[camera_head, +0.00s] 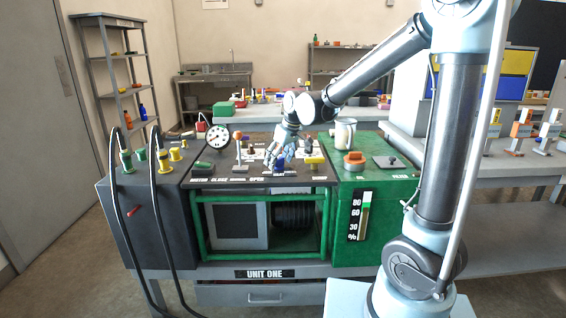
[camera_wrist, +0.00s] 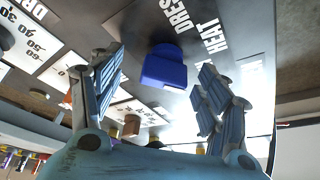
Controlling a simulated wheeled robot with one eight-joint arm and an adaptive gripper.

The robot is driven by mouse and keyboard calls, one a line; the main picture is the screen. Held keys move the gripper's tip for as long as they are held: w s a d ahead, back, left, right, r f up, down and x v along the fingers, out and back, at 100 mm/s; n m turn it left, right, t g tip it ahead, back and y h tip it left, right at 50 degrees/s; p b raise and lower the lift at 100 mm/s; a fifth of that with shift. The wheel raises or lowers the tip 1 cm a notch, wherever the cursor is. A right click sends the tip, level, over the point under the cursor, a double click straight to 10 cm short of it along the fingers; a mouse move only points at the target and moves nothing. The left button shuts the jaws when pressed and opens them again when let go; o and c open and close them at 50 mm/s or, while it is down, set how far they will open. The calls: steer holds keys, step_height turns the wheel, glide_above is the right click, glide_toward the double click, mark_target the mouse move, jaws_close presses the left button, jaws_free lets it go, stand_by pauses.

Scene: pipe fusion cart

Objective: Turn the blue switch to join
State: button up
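In the head view the blue switch (camera_head: 279,168) shows small on the cart's top panel (camera_head: 215,178), just below my gripper (camera_head: 277,157). In the wrist view my gripper (camera_wrist: 160,85) is open, with one ribbed finger to the left of the switch and one to the right. Gaps show between the switch and both fingers. The lower part of the "JOIN" marking, if present, cannot be read.
A yellow handle (camera_head: 314,160) stands close to the right of the switch. A metal mug (camera_head: 345,133) and an orange knob (camera_head: 355,158) sit on the green cabinet (camera_head: 385,180).

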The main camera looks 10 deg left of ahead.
steer(key=o, duration=0.4)
steer(key=shift+s, duration=0.1)
steer(key=shift+v, duration=3)
